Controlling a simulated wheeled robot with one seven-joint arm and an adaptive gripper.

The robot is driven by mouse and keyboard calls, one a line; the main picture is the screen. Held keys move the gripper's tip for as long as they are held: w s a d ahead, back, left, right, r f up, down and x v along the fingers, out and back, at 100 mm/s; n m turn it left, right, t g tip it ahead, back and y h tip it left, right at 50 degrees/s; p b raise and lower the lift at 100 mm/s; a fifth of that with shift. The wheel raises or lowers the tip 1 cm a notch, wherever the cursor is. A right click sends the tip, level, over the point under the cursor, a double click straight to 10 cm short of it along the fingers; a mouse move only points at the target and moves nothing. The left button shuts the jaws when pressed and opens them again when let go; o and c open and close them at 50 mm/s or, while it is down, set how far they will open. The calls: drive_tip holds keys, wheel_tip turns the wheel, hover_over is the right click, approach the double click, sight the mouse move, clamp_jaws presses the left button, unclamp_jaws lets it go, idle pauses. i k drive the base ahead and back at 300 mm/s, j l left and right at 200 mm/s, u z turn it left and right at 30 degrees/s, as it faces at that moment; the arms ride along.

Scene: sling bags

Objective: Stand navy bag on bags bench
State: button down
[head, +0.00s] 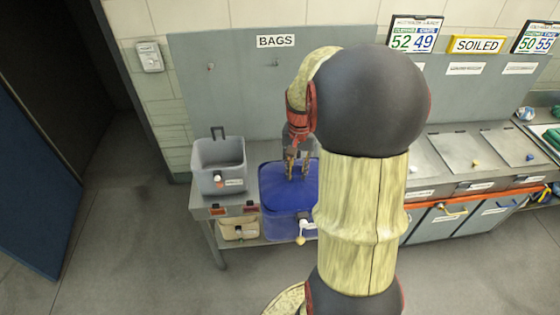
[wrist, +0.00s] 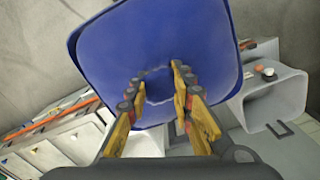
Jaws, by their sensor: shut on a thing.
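The navy bag (head: 278,190) shows as a blue, boxy bag at the bags bench, right of the grey bag. It also fills the upper middle of the wrist view (wrist: 190,45), seen from above. My gripper (head: 297,172) points down and is shut on the bag's top; its fingers (wrist: 160,88) close on the middle of the top in the wrist view. The bags bench (head: 212,202) is the grey metal bench under the BAGS sign. The bag hides part of the bench's front edge. I cannot tell whether its base touches the bench top.
An open grey bag (head: 218,155) stands on the bench's left end. A beige bag (head: 238,228) sits on the lower shelf. A grey back panel (head: 225,85) with hooks rises behind. Lidded grey bins (head: 450,225) stand to the right. My arm hides the bench's right part.

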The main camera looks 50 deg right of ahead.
sight(279, 156)
drive_tip(key=i+l, duration=0.85)
drive_tip(key=l, duration=0.25)
drive_tip(key=i+l, duration=0.45)
drive_tip(key=l, duration=0.1)
